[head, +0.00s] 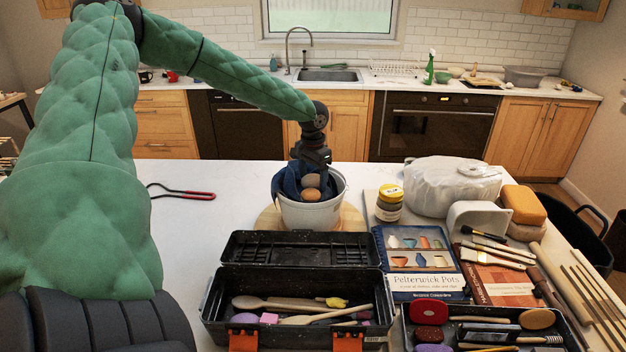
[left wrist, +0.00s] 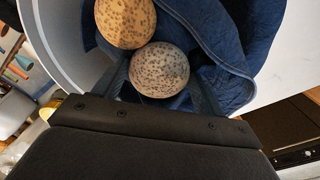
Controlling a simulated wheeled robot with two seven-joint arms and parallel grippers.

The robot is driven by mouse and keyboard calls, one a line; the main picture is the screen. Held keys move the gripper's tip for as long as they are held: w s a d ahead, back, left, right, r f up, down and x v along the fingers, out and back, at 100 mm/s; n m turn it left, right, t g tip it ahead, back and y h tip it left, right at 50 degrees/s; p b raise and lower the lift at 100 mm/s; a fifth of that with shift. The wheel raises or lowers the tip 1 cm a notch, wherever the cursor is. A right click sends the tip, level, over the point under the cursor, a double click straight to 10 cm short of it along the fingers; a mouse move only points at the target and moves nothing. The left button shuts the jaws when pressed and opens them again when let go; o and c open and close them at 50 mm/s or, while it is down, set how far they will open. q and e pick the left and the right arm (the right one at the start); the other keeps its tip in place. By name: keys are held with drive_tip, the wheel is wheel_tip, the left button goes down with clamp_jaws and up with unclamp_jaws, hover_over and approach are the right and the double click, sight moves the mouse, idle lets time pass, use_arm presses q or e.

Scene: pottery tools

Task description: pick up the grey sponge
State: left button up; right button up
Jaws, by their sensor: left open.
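The grey sponge (left wrist: 160,70) is round and speckled in the left wrist view. It lies against a tan speckled sponge (left wrist: 125,22), on a dark blue cloth (left wrist: 232,55) inside a white bucket (head: 313,215). In the head view the grey sponge (head: 312,181) shows just behind the tan one (head: 310,195). My left gripper (left wrist: 162,88) reaches down into the bucket, open, with one finger on each side of the grey sponge. Whether the fingers touch it I cannot tell. My right gripper is in neither view.
The bucket stands on a round wooden board (head: 352,219). An open black toolbox (head: 214,304) is in front of it. A yellow-lidded jar (head: 389,204), books (head: 412,258) and a tool tray crowd the right. A red-handled wire tool (head: 184,194) lies left on clear counter.

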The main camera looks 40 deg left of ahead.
use_arm(q)
drive_tip(key=c, duration=0.6)
drive_tip(key=shift+c, duration=0.2)
